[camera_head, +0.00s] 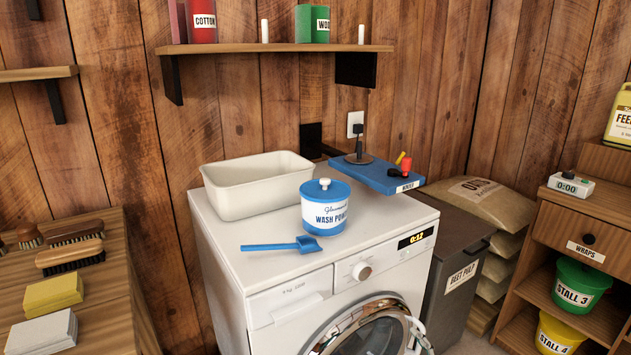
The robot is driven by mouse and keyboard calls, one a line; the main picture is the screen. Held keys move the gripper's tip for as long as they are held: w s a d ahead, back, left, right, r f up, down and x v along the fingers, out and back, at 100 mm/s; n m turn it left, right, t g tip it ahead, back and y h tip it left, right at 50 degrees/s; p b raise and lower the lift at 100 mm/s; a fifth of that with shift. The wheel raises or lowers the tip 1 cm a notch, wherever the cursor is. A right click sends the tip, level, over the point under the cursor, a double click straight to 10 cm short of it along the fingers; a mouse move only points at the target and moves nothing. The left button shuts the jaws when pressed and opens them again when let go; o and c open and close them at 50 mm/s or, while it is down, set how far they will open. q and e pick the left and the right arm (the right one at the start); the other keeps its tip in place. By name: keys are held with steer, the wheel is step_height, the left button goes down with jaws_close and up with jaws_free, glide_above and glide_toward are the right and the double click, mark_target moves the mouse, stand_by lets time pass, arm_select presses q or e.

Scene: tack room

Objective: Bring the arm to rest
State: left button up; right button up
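Neither of my grippers and no part of my arms shows in the head view. A white washing machine (232,255) stands in the middle, its display reading 0:12. On its top are a white and blue wash powder tub (325,215) with its lid on, a blue scoop (283,246) lying in front of the tub, and an empty-looking cream basin (257,187) behind. The round washer door (378,333) is cut off by the bottom edge, so I cannot tell if it is fully shut.
A blue board (377,174) with small fittings sits at the washer's back right. A wooden bench (105,290) with brushes and sponges is at the left. A dark beet pulp bin (457,275) and a wooden cabinet (532,235) stand at the right. A shelf (275,48) hangs above.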

steer(key=s+f+m+g+h, duration=0.3)
steer(key=s+f+m+g, duration=0.15)
steer(key=s+f, duration=0.85)
steer(key=s+f+m+g+h, duration=0.2)
steer(key=s+f+m+g, duration=0.25)
steer(key=s+f, duration=0.9)
steer(key=s+a+f+m+g, duration=0.15)
steer(key=s+f+g, duration=0.25)
steer(key=s+f, duration=0.5)
arm_select(q)
steer(key=s+a+r+p, duration=0.1)
steer(key=s+p, duration=0.6)
steer(key=s+a+r+p, duration=0.1)
steer(key=s+p, duration=0.6)
steer(key=shift+s+a+r+g+p, duration=0.25)
steer(key=shift+a+r+g+p, duration=0.05)
steer(key=shift+r+g+p, duration=0.1)
arm_select(e)
steer(key=s+d+r, duration=0.1)
steer(key=s+r, duration=0.1)
steer(key=s, duration=0.6)
steer(key=s+d+r+g, duration=0.1)
steer(key=s+r, duration=0.1)
steer(key=s, duration=0.6)
steer(key=shift+s, duration=0.3)
